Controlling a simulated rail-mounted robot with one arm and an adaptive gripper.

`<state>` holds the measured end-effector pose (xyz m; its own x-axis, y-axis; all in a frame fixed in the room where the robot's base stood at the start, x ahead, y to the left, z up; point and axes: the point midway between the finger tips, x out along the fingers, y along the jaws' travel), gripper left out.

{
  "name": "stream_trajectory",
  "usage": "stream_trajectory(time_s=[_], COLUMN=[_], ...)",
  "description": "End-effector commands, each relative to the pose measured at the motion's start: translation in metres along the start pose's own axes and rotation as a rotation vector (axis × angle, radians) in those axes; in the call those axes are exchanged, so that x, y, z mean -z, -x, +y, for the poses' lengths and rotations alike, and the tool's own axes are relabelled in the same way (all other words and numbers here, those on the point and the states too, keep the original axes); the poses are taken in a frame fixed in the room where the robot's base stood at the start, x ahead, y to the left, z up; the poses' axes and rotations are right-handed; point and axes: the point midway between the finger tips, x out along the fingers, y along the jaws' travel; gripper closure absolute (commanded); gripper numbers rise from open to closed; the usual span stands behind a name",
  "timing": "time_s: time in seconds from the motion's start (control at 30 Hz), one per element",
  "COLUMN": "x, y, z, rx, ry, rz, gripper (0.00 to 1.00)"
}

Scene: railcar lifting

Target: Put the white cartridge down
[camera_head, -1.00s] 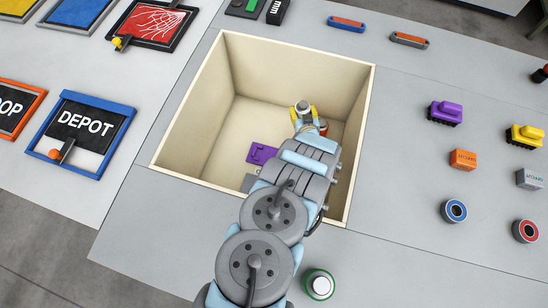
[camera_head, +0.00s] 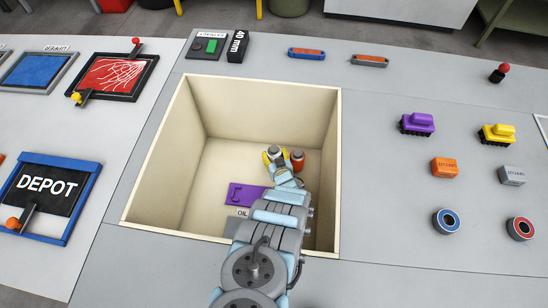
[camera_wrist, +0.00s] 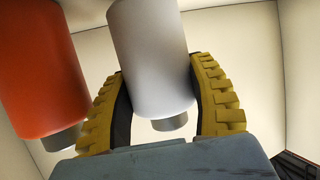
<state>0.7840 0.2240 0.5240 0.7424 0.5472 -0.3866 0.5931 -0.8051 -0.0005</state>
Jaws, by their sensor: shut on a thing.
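The white cartridge (camera_wrist: 150,60) is between the yellow ribbed fingers of my gripper (camera_wrist: 160,105) in the wrist view. My gripper is shut on it. In the head view my gripper (camera_head: 274,155) is down inside the cream bin (camera_head: 160,150), and only the grey top of the white cartridge shows between the fingers. An orange-red cartridge (camera_wrist: 42,70) stands close on the left in the wrist view, and it shows just right of my gripper in the head view (camera_head: 297,160). I cannot tell whether the white cartridge touches the bin floor.
A purple plate (camera_head: 241,195) and a panel marked OIL lie on the bin floor, partly hidden by my arm. The bin walls surround my gripper. Toy railcars (camera_head: 417,124), blocks and rings stand right of the bin. Framed boards, including DEPOT (camera_head: 47,187), lie left.

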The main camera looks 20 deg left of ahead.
Motion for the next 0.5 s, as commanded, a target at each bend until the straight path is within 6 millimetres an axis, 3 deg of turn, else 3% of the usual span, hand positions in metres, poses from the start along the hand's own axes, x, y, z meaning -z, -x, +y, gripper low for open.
stream_trajectory(time_s=[0.13, 0.5], x=[-0.0111, -0.0134], y=[-0.0067, -0.0072], z=[0.0003, 0.0007], rx=[0.0, 0.0], ry=[0.002, 0.001], rz=[0.006, 0.005], gripper=[0.83, 0.83])
